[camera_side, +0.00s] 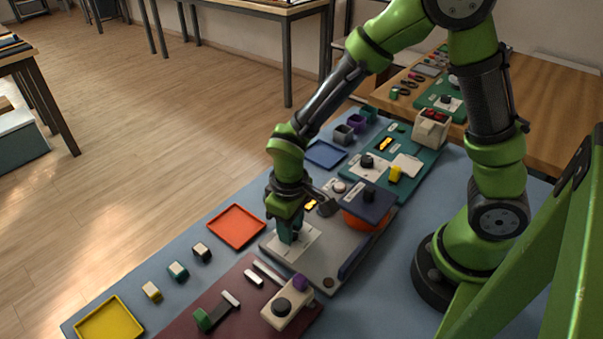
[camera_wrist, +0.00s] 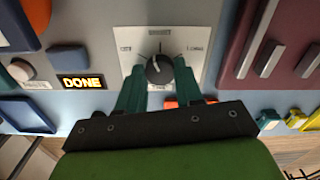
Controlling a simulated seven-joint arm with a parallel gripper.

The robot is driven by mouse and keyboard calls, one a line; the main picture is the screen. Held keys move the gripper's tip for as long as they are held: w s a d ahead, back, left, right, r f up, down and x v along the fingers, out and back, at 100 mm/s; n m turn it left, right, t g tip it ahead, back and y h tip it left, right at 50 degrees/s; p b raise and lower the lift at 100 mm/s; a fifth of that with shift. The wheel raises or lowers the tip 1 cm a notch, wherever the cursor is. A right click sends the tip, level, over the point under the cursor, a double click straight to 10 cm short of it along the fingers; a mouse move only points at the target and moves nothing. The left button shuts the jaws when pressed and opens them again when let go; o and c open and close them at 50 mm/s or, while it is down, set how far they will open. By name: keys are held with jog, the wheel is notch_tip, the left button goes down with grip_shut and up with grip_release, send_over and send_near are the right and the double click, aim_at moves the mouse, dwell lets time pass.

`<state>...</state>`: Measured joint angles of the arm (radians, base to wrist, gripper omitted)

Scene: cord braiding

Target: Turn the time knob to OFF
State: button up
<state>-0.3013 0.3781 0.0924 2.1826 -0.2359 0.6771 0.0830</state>
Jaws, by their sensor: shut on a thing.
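The time knob (camera_wrist: 160,71) is a round dark dial on a white plate (camera_wrist: 194,40) with small labels at the left, top and right. The right label seems to read LONG; the others are too blurred to read surely. The knob's white pointer mark points towards the top label. My gripper (camera_wrist: 159,78) is shut on the knob, with one teal finger on each side. In the side view my gripper (camera_side: 290,236) reaches straight down onto the white plate (camera_side: 305,240) and hides the knob.
A lit display (camera_wrist: 82,82) reading DONE is on the same grey panel. An orange-red tray (camera_side: 236,226) and a maroon board (camera_side: 238,292) lie nearby.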

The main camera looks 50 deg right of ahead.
jog(key=n, duration=0.6)
jog(key=shift+n, duration=0.3)
dwell(0.4)
jog(key=o, duration=1)
jog(key=shift+o, duration=0.2)
notch_tip(320, 180, up, 17)
jog(key=s+d+r+m+t+y, duration=0.1)
jog(key=s+d+r+m+t, duration=0.1)
jog(key=m, duration=0.4)
jog(key=s+d+r+m+t+y, duration=0.1)
jog(key=s+d+r+m+t, duration=0.2)
jog(key=s+d+m+t, duration=0.2)
jog(key=shift+s+d+r+m, duration=0.15)
jog(key=shift+d+r+m, duration=0.1)
jog(key=shift+d+m, duration=0.75)
